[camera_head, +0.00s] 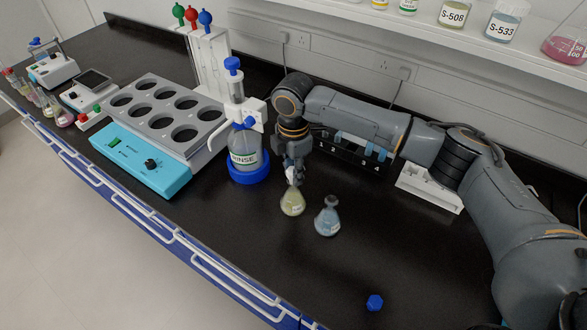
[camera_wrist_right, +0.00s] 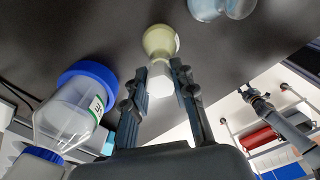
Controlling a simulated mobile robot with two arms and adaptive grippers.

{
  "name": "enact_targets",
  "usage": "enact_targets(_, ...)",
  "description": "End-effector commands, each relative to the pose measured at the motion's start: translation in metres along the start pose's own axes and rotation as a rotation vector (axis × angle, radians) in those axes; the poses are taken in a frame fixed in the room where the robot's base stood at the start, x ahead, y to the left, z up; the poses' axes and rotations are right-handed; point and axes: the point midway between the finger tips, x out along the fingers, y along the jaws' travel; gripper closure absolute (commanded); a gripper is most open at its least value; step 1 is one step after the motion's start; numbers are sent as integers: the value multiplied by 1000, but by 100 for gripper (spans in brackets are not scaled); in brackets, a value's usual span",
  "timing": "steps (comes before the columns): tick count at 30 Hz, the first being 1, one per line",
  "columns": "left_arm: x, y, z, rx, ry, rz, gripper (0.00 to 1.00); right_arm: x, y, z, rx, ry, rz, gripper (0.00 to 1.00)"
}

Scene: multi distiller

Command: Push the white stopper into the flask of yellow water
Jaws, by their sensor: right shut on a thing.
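The flask of yellow water (camera_head: 292,204) stands upright on the black bench. It also shows in the right wrist view (camera_wrist_right: 160,40). My right gripper (camera_head: 292,172) is directly above the flask, pointing down, shut on the white stopper (camera_wrist_right: 160,79). The stopper is between its fingers, in line with the flask's neck. It appears at the mouth, but how deep it sits is hidden. In the head view the fingers mostly cover the stopper. A grey arm end at the right of the wrist view looks like my left gripper (camera_wrist_right: 257,97), far off and too small to read.
A flask of blue liquid (camera_head: 327,219) stands close to the right. A rinse bottle (camera_head: 244,152) in a blue base stands close to the left. A blue stopper (camera_head: 375,302) lies near the front. The front bench is mostly clear.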

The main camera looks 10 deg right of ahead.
Motion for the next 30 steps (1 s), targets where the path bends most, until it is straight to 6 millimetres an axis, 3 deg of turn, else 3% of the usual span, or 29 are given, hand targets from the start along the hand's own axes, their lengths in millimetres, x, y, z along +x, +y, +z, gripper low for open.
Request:
enact_targets(6, 2, 0, 0, 0, 0, 0, 60, 5, 0, 0, 0, 0, 0, 85)
enact_targets(7, 2, 0, 0, 0, 0, 0, 60, 5, 0, 0, 0, 0, 0, 72)
enact_targets(11, 1, 0, 0, 0, 0, 0, 60, 5, 0, 0, 0, 0, 0, 48)
enact_targets(22, 1, 0, 2, 0, -2, -1, 60, 0, 0, 0, 0, 1, 1, 48)
enact_targets(26, 1, 0, 1, 0, -1, 0, 60, -17, 1, 0, -1, 2, 3, 48)
enact_targets(30, 1, 0, 1, 0, -1, 0, 60, -47, 1, 0, -1, 0, 4, 48)
